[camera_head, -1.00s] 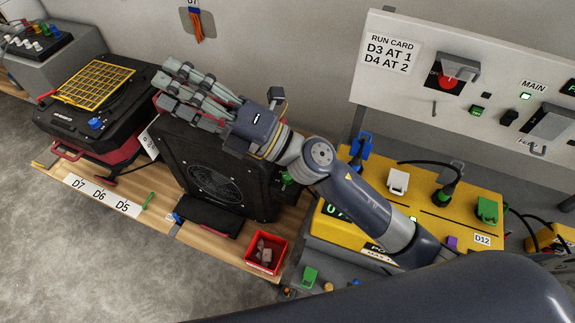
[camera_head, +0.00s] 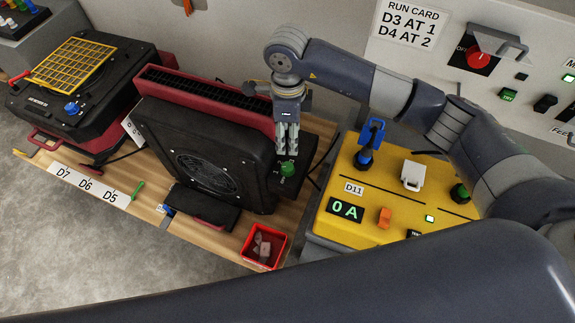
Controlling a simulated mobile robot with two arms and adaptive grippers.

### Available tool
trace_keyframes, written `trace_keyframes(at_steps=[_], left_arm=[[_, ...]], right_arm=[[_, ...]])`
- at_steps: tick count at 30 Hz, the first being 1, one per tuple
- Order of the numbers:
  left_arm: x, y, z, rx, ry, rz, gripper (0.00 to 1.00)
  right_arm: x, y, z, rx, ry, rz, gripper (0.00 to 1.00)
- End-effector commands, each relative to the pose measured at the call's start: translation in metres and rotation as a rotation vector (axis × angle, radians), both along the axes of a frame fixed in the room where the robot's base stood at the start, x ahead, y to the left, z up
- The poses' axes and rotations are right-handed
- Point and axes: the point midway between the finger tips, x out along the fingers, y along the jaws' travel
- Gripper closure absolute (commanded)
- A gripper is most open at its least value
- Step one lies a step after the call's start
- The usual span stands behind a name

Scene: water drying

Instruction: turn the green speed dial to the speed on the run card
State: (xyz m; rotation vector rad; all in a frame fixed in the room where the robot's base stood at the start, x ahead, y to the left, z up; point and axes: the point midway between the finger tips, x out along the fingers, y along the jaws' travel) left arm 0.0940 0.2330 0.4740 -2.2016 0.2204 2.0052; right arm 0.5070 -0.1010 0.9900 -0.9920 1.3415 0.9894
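The green speed dial (camera_head: 288,169) is a small knob on a dark panel at the right side of the black and red fan unit (camera_head: 215,150). My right gripper (camera_head: 288,153) points down, with its fingertips just above or at the dial; I cannot tell whether they touch it. The fingers look close together, but the gap between them is unclear. The run card (camera_head: 406,24) on the white board reads "D3 AT 1" and "D4 AT 2". The dial's markings are too small to read. My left gripper is not in view.
A yellow power box (camera_head: 335,232) labelled D11 and showing "0 A" stands right of the fan. A red bin (camera_head: 263,246) with small blocks sits in front. Another black unit with a yellow grille (camera_head: 72,64) stands at the left. A dark link of mine crosses the bottom.

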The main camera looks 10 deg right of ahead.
Motion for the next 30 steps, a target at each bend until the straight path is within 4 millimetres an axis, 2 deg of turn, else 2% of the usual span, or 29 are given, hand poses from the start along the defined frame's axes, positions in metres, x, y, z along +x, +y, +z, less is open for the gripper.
trace_keyframes(at_steps=[1,8,14,24,30], left_arm=[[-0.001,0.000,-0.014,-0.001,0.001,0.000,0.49],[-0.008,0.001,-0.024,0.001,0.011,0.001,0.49],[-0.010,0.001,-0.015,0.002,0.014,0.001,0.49],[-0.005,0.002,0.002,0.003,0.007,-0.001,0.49],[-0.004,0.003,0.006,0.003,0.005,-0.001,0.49]], right_arm=[[0.000,0.001,-0.013,0.003,-0.002,0.001,0.49],[0.000,0.001,-0.024,0.005,0.000,0.001,0.49],[-0.001,0.002,-0.043,0.007,0.004,0.000,0.49],[-0.002,0.002,-0.106,0.007,0.004,0.000,0.49],[-0.001,0.002,-0.126,0.007,0.002,0.000,0.49]])
